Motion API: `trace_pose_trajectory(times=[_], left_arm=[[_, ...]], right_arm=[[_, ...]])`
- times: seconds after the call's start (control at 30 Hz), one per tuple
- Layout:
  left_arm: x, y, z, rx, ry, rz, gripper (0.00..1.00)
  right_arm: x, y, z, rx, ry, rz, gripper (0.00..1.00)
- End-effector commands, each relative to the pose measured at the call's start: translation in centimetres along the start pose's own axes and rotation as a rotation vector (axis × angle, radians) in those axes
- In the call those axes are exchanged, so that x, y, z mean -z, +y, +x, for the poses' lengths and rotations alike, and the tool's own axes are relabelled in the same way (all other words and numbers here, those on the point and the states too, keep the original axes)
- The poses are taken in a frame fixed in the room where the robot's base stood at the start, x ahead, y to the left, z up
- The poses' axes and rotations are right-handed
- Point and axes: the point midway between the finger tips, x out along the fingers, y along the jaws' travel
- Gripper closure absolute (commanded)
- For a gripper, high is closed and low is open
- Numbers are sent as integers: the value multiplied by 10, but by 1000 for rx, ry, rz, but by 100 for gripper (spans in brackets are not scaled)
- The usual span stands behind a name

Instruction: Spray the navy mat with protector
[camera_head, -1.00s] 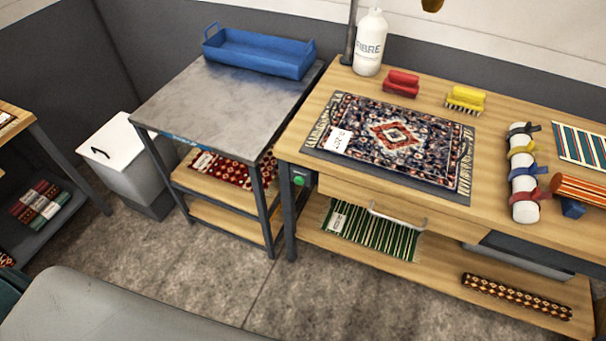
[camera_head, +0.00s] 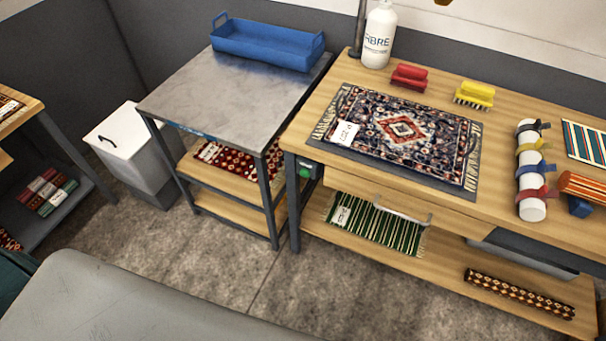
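A navy mat (camera_head: 430,135) with a red and cream medallion and fringed ends lies flat on a thin grey sheet (camera_head: 458,183) on the wooden workbench (camera_head: 330,112). A white paper tag (camera_head: 346,132) lies on its left part. A white bottle (camera_head: 379,35) with a label reading "FIBRE" stands upright at the back of the bench, behind the mat; the top of the bottle is cut off by the picture edge. Neither of my grippers is in view.
Red (camera_head: 409,77) and yellow (camera_head: 474,94) brushes lie behind the mat. A strapped white roll (camera_head: 530,170) lies to its right. A metal-topped table (camera_head: 225,98) with a blue tray (camera_head: 265,47) stands left of the bench. Open floor (camera_head: 215,250) lies in front.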

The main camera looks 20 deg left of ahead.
Motion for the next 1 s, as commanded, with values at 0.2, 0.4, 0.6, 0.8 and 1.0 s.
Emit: trace_pose_trajectory(times=[0.2,0.4,0.6,0.8,1.0], left_arm=[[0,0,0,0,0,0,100],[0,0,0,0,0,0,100],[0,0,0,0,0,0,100],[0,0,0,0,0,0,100],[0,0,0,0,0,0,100]], right_arm=[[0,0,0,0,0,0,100],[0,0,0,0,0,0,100],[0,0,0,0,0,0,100],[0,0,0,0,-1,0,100],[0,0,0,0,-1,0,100]])
